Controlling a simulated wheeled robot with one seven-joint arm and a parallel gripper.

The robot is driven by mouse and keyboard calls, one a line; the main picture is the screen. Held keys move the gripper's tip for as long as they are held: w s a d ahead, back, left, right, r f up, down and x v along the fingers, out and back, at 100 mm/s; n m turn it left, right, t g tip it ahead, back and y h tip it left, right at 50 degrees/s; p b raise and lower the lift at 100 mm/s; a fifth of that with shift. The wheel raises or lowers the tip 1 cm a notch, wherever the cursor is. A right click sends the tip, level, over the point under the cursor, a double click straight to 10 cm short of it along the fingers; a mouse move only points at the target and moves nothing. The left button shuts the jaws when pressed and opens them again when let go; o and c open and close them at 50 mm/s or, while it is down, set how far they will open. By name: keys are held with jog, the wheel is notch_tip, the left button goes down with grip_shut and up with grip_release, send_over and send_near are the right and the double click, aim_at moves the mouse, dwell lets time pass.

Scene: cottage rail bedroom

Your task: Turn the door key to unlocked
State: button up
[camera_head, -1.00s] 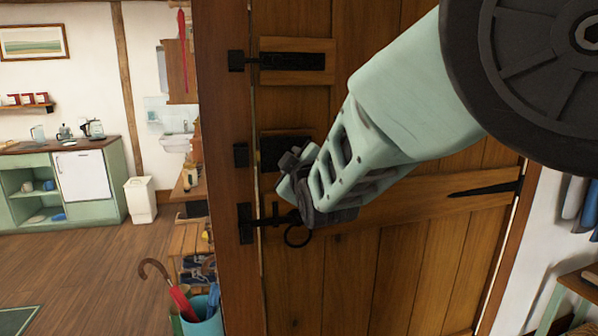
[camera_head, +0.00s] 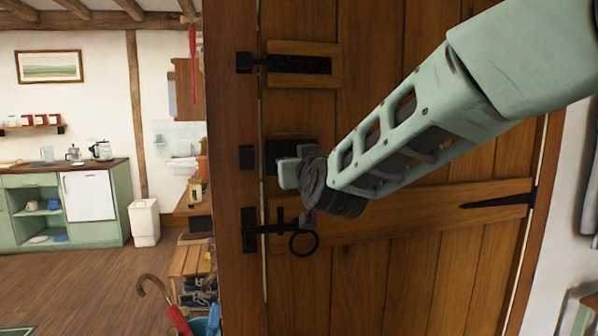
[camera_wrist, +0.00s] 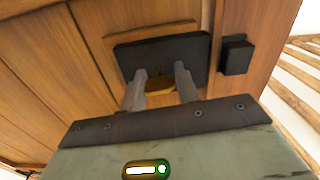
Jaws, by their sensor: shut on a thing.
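The wooden door (camera_head: 367,270) stands in front of me, with a black lock plate (camera_wrist: 194,52) on it. Only a little of the key shows between the fingers. In the head view the key is hidden by my gripper. I cannot tell how far the key is turned.
A black bolt (camera_head: 298,64) is above the lock, and a black latch with a ring handle (camera_head: 304,243) hangs just below my gripper. The door frame (camera_head: 232,120) is at the left. Beyond it are a bench (camera_head: 190,260) and a red umbrella (camera_head: 179,320).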

jog(key=shift+m, duration=0.5)
jog(key=o, duration=1)
jog(key=b+v, duration=0.2)
jog(key=v, duration=1.5)
jog(key=shift+s+d+r, duration=0.1)
jog(key=shift+s, duration=0.1)
